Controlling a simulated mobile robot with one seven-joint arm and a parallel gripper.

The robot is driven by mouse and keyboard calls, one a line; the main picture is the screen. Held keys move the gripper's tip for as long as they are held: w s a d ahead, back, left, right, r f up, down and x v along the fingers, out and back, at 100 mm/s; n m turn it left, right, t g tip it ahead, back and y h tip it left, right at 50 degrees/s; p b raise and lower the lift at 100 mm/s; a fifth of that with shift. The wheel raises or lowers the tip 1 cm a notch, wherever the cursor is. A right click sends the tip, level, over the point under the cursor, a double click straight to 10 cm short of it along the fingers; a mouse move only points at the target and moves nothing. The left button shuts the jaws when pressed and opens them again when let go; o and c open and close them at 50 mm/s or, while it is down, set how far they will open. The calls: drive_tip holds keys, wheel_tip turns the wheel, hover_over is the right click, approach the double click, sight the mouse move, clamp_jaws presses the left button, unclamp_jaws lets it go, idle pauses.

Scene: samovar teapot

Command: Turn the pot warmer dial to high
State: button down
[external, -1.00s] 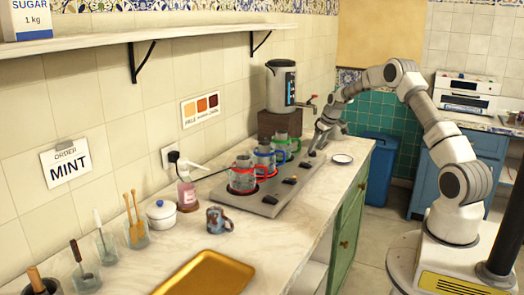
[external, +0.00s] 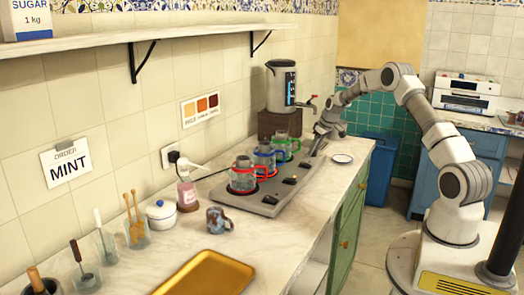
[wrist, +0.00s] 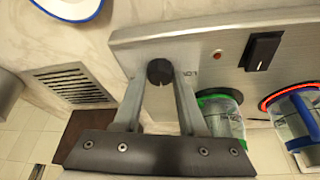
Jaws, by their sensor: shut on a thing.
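The pot warmer (external: 268,205) is a long grey metal plate on the counter, also seen in the wrist view (wrist: 215,50). Its round black dial (wrist: 160,71) sits near the plate's end. My gripper (wrist: 160,78) is shut on this dial, a fingertip on each side. Small lettering shows beside the dial but is too small to read surely. In the external view my gripper (external: 316,152) covers the dial at the plate's far end. Glass pots with red (external: 243,178), blue (external: 265,158) and green (external: 283,148) trim stand on the plate.
A blue-rimmed saucer (external: 342,159) lies close to my gripper. A kettle (external: 281,87) on a brown block (external: 279,124) stands behind. A gold tray (external: 207,275) is in front.

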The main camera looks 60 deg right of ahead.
drive_tip(key=shift+m, duration=0.3)
drive_tip(key=shift+w+a+m+h, duration=0.15)
drive_tip(key=shift+m+h, duration=0.15)
drive_tip(key=shift+m, duration=0.3)
drive_tip(key=m, duration=0.2)
drive_tip(key=m+g+h, duration=0.1)
drive_tip(key=m, duration=0.1)
drive_tip(key=shift+a+h, duration=0.1)
drive_tip(key=shift+h, duration=0.2)
drive_tip(key=m+g, duration=0.1)
drive_tip(key=m, duration=0.4)
drive_tip(key=shift+w+m+g+h, duration=0.15)
drive_tip(key=shift+m+g+h, duration=0.15)
drive_tip(key=shift+g+h, duration=0.1)
drive_tip(key=shift+c, duration=2.4)
unclamp_jaws()
